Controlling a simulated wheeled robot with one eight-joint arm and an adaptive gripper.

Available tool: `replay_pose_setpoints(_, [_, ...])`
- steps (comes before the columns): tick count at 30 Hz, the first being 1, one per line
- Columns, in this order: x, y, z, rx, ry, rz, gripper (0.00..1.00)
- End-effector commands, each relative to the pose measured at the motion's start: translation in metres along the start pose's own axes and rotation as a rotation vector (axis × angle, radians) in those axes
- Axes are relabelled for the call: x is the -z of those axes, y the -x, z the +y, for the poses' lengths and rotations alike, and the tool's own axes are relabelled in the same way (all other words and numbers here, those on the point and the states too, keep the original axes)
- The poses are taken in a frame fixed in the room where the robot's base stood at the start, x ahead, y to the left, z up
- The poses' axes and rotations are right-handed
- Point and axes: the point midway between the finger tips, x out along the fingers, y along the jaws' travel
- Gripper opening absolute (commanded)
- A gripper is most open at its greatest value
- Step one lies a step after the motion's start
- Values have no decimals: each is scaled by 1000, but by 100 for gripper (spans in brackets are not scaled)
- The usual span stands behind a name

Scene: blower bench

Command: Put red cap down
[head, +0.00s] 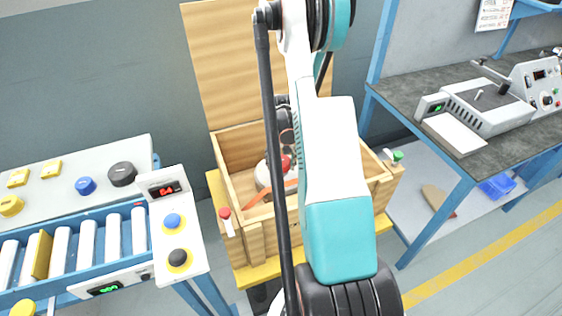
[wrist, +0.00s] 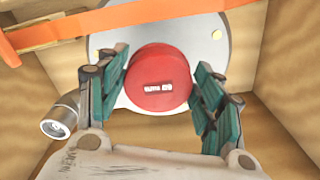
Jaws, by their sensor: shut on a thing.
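The red cap (wrist: 158,82) is round with a small white label on its top. In the wrist view it sits between the two green-padded fingers of my gripper (wrist: 164,62), which is shut on it. Behind the cap is a pale round plate (wrist: 205,28) with yellow dots; I cannot tell whether the cap touches it. In the head view a bit of the red cap (head: 286,163) shows inside the wooden crate (head: 243,246), beside my arm. My arm hides most of the gripper there.
An orange strap (wrist: 100,17) crosses above the plate. A silver cylinder (wrist: 60,117) is left of my gripper. Crate walls are close on both sides. A red-topped piece (head: 226,219) and a green-topped piece (head: 397,157) are at the crate's sides. A roller conveyor (head: 87,243) stands left, a workbench (head: 455,110) right.

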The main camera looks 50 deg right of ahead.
Motion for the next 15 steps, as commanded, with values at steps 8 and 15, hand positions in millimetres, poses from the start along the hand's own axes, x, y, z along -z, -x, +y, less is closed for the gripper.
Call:
replay_pose_setpoints(8, [0,-2,0,0,0,0,79])
replay_pose_setpoints(15, [0,-2,0,0,0,0,81])
